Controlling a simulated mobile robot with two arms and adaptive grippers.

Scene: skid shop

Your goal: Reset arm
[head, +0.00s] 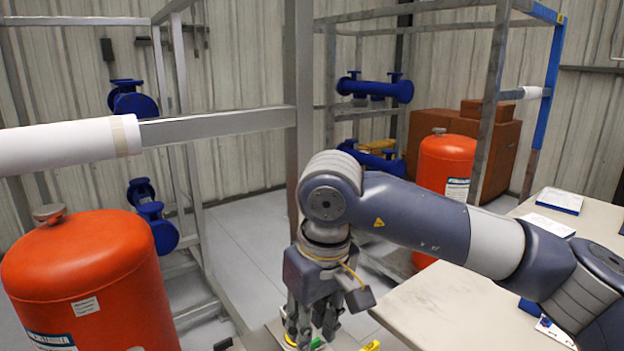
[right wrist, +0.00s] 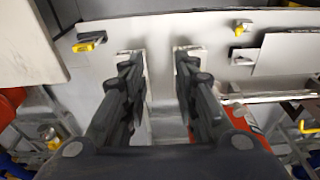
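My right arm (head: 415,215) comes in from the right, bends at the middle of the head view and points down. My right gripper (head: 312,325) hangs at the bottom centre, over a pale surface with small yellow and green parts. In the right wrist view its two fingers (right wrist: 160,62) stand apart with a clear gap and nothing held between them. My left arm and left gripper do not show in either view.
A tan table (head: 440,305) with papers and a blue-edged pad (head: 559,201) stands to the right. Orange tanks stand left (head: 92,285) and behind my arm (head: 446,165). Metal frames (head: 298,100) hold blue pipe pieces (head: 375,89). In the wrist view, yellow-tipped clamps (right wrist: 90,42) edge a pale panel.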

